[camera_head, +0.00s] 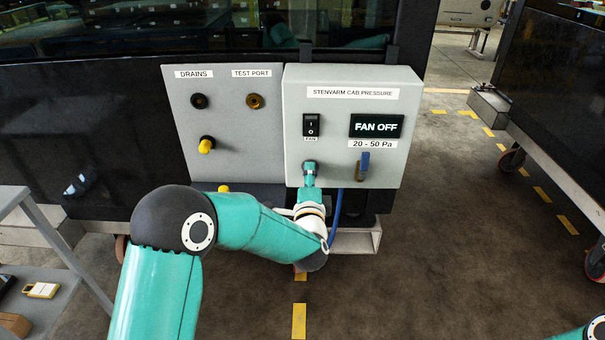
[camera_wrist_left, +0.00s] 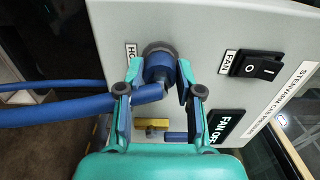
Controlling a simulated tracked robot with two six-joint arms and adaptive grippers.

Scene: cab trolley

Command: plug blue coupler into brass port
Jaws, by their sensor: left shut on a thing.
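The brass port (camera_head: 254,101) is a round fitting under the TEST PORT label on the left grey panel. My left gripper (camera_head: 309,170) is at the lower left of the control box, to the right of and below the brass port. In the left wrist view, its fingers (camera_wrist_left: 159,80) are shut on the blue coupler (camera_wrist_left: 157,73). The coupler's far end is at a dark round fitting (camera_wrist_left: 159,48) on the box face; I cannot tell if it is seated. A blue hose (camera_wrist_left: 55,111) runs left from the coupler. The gripper hides the coupler in the head view. My right gripper is out of view.
The control box (camera_head: 295,120) carries a black FAN switch (camera_head: 311,125), a FAN OFF display (camera_head: 376,126) and a blue-handled valve (camera_head: 363,166). A black port (camera_head: 199,101) and a yellow-tipped drain fitting (camera_head: 206,145) are on the left panel. Open floor lies right.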

